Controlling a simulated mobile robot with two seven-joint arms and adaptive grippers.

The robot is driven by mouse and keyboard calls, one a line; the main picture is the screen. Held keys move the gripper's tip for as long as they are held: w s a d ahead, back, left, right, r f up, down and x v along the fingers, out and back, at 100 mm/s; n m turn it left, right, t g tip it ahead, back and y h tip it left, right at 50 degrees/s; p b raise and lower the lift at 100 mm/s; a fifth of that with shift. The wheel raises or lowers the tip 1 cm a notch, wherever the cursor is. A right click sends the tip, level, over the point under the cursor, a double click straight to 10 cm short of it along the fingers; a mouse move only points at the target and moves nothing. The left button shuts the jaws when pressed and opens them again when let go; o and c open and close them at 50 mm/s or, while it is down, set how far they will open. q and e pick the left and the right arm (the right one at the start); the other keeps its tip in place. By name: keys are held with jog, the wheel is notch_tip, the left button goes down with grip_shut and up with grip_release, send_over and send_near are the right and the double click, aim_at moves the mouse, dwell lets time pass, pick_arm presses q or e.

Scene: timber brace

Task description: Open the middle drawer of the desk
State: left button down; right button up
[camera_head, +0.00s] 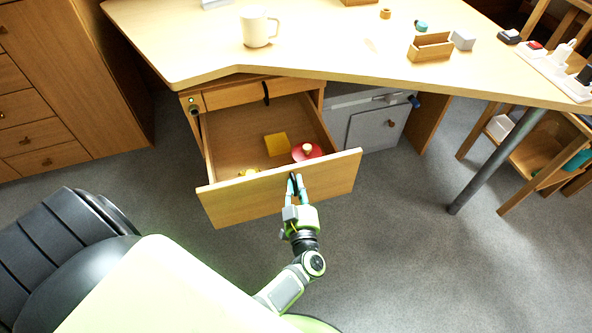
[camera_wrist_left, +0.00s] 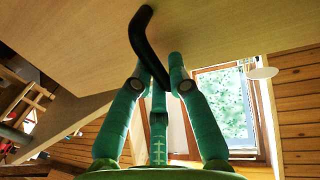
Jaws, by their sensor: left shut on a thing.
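The middle drawer (camera_head: 279,187) of the desk stands pulled well out, below a closed upper drawer (camera_head: 235,93). Inside it lie a yellow square block (camera_head: 277,144), a red round thing with a pale knob (camera_head: 307,151) and a small yellow object (camera_head: 248,172). My left gripper (camera_head: 296,186) is at the outer face of the drawer front, shut on its dark handle. The wrist view shows the black curved handle (camera_wrist_left: 143,40) between the green fingers (camera_wrist_left: 155,82). My right gripper is in no view.
The desk top (camera_head: 330,45) overhangs the drawer and bears a mug (camera_head: 258,27) and a wooden box (camera_head: 430,47). A black chair (camera_head: 62,250) stands at the lower left. A grey metal leg (camera_head: 492,160) stands at the right. Grey floor is clear right of the drawer.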

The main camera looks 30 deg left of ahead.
pick_arm(q)
jog(key=c, duration=1.2)
grip_release()
jog(key=shift+o, duration=0.2)
